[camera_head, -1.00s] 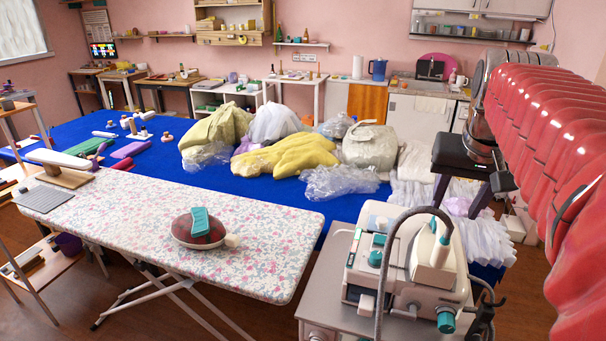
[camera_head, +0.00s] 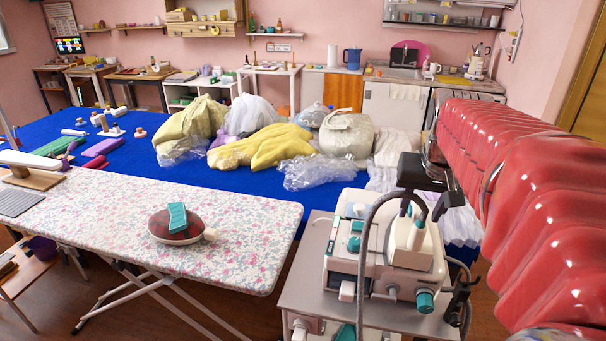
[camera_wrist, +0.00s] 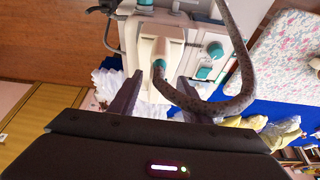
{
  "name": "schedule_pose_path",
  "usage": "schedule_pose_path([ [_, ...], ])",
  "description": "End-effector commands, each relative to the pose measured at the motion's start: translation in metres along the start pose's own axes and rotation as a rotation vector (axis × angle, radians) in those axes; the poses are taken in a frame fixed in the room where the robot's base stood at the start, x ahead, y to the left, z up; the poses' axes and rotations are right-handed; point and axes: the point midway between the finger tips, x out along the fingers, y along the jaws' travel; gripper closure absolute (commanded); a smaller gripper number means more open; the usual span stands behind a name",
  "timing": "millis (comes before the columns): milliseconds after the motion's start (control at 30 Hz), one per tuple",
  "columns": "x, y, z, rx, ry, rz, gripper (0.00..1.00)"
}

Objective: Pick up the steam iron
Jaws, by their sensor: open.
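The steam iron (camera_head: 416,246) is white with teal trim and sits on the white and teal steam station (camera_head: 372,262) at the right of the head view. A grey hose loops beside it. My gripper (camera_head: 413,208) is open, its dark fingers pointing down around the iron's upper part. In the wrist view the iron (camera_wrist: 154,48) shows ahead of and between the two spread fingers of my gripper (camera_wrist: 157,82). Whether the fingers touch it I cannot tell.
The grey hose (camera_wrist: 235,60) arches close to the fingers in the wrist view. A floral ironing board (camera_head: 240,235) with a dark red pad and teal brush stands to the left. A blue-covered table (camera_head: 230,182) with heaped garments lies behind.

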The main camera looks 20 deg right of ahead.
Motion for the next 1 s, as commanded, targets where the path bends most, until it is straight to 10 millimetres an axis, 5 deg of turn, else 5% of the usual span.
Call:
schedule_pose_path([
  [433,0.048,0.003,-0.002,0.001,-0.003,0.0,0.56],
  [1000,0.051,0.004,-0.002,0.001,-0.001,0.0,0.56],
])
